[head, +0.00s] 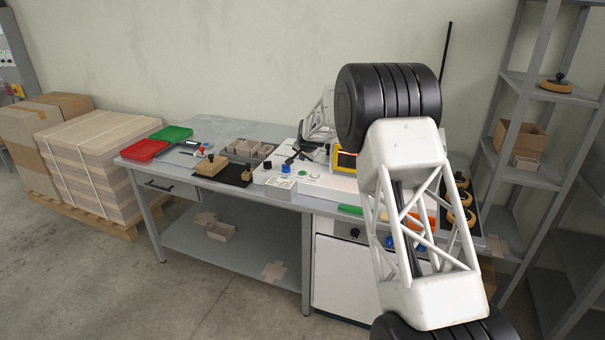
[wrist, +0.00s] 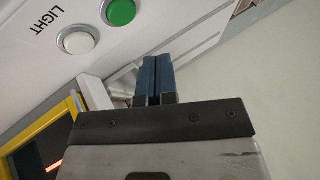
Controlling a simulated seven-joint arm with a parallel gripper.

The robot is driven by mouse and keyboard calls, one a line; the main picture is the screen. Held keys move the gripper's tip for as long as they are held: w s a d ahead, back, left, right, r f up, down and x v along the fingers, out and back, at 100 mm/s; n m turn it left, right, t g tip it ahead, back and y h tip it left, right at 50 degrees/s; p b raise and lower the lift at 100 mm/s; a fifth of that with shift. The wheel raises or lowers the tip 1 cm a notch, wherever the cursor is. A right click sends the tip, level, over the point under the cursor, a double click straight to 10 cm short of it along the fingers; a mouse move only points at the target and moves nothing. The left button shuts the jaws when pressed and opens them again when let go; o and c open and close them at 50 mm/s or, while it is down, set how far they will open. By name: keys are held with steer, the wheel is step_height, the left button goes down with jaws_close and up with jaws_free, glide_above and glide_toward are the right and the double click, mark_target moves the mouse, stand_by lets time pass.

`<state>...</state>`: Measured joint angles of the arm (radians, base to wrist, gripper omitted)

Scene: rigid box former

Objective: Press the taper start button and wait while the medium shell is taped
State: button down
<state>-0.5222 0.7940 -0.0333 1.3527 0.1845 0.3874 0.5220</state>
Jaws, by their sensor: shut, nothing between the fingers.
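My gripper (wrist: 157,75) is shut and empty, its two blue fingertips together in the wrist view. A green button (wrist: 120,11) sits on the white machine panel, up and left of the fingertips in that picture and apart from them. A white button (wrist: 77,40) sits beside it, near the printed word LIGHT. In the head view the green button (head: 302,173) is on the sloped front of the white machine (head: 330,183). My arm hides much of the machine, and I cannot make out a medium shell in it.
A yellow-framed screen (head: 346,160) stands on the machine, also in the wrist view (wrist: 65,115). Left on the bench (head: 225,128) are a dark mat (head: 237,180) with wooden blocks, open boxes (head: 250,149), a red tray (head: 146,150) and a green tray (head: 172,133).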

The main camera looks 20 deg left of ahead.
steer(key=shift+r, duration=0.8)
steer(key=shift+d+r, duration=0.1)
steer(key=shift+s+d+r, duration=0.1)
steer(key=shift+d+r, duration=0.15)
steer(key=s+d+r+h, duration=0.1)
steer(key=s+d+r, duration=0.5)
steer(key=d, duration=0.4)
steer(key=s+d+r, duration=0.5)
steer(key=d+r, duration=0.2)
steer(key=d, duration=0.2)
steer(key=s+d+r+h, duration=0.1)
steer(key=s+d+r, duration=0.5)
steer(key=d, duration=0.4)
steer(key=s+d+r+g+h, duration=0.1)
steer(key=s+d+r, duration=0.1)
steer(key=s+d, duration=0.65)
steer(key=s+d+r+g, duration=0.1)
steer(key=s+d+r, duration=0.2)
steer(key=s+d, duration=0.55)
steer(key=s+d+f, duration=0.2)
steer(key=s+d, duration=0.2)
steer(key=s, duration=0.8)
steer(key=s+d+f+n+g+h, duration=0.1)
steer(key=s+d+f, duration=0.2)
steer(key=s, duration=1)
steer(key=s+d+f, duration=0.2)
steer(key=s+d, duration=0.4)
steer(key=s, duration=0.6)
steer(key=shift+s+d+f+h, duration=0.2)
steer(key=shift+s+h, duration=0.1)
